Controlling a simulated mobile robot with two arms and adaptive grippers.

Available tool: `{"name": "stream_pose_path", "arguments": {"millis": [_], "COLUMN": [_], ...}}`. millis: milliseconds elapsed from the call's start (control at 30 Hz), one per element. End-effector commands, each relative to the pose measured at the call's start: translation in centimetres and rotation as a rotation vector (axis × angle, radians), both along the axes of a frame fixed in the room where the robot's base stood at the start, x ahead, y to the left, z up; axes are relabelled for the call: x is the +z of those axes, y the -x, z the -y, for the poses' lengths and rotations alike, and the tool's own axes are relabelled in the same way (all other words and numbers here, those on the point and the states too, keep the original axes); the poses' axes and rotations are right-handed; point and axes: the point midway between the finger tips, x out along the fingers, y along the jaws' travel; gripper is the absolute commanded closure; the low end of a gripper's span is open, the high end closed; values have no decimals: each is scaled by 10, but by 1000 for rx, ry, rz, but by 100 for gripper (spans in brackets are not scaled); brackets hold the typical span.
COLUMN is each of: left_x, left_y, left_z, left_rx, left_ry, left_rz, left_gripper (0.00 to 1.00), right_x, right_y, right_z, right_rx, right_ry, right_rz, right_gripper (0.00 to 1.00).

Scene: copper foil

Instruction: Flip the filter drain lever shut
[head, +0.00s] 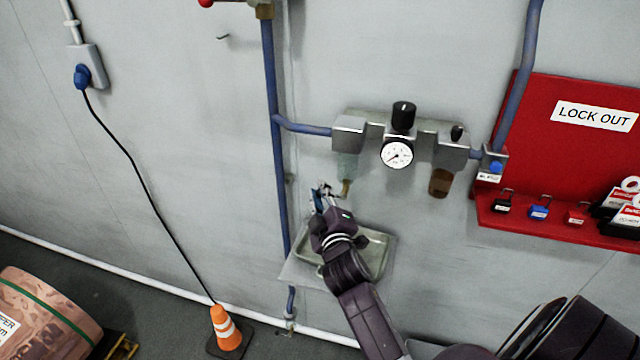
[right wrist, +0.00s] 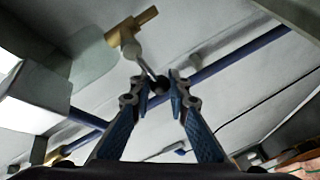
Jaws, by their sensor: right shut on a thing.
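The filter bowl (head: 347,166) hangs under the left end of the air regulator unit, with a brass drain fitting (head: 346,188) below it. In the right wrist view the drain lever (right wrist: 152,72) runs from the brass drain (right wrist: 145,17) to a dark tip between my fingers. My right gripper (head: 323,192) is just left of the drain; it also shows in the right wrist view (right wrist: 160,88), with its blue-padded fingers closed around the lever's end. The contact itself is small and partly dark. My left gripper is not in view.
A metal drip tray (head: 378,262) is on the wall behind my right forearm. A blue pipe (head: 276,160) runs down at the left. The gauge (head: 397,153) and brown bowl (head: 440,182) are to the right. A red lockout board (head: 570,165) hangs farther right.

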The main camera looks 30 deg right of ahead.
Motion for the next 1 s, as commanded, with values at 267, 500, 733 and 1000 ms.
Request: {"name": "stream_pose_path", "arguments": {"millis": [267,500,733,1000], "left_x": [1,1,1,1], "left_y": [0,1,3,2], "left_z": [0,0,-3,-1], "left_rx": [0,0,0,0], "left_ry": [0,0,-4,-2], "left_rz": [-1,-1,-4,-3], "left_gripper": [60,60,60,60], "right_x": [-2,-2,-1,0], "right_y": [0,0,1,30], "right_z": [0,0,0,-12], "right_rx": [-1,-1,-1,-1], "right_ry": [10,9,8,6], "right_rz": [-11,-10,-9,-12], "right_gripper": [100,66,66,66]}}
